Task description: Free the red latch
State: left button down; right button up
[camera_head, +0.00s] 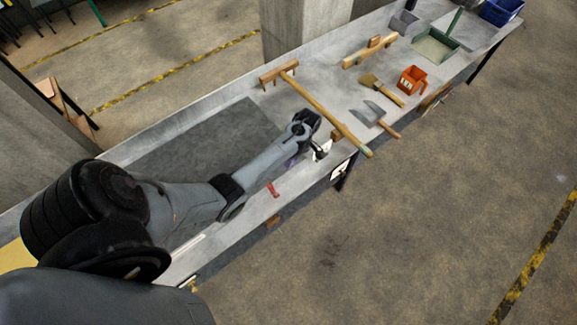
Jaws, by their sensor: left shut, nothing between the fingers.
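A small red piece (272,190), which looks like the red latch, sits near the front edge of the grey bench. My left arm reaches across the bench from the left. My left gripper (319,153) is shut and empty near the front edge, to the right of the red piece and apart from it. A small white thing and a purple patch show close by the gripper, too small to make out. My right gripper is out of view.
A long-handled wooden rake (322,108) lies across the bench just beyond my gripper. Farther right lie a trowel (368,113), a brush (382,90), an orange holder (411,80), a green dustpan (436,46) and a blue bin (501,11). A concrete pillar (298,30) stands behind.

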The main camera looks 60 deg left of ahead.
pick_arm(q)
jog(key=shift+w+r, duration=0.1)
jog(key=shift+r, duration=0.2)
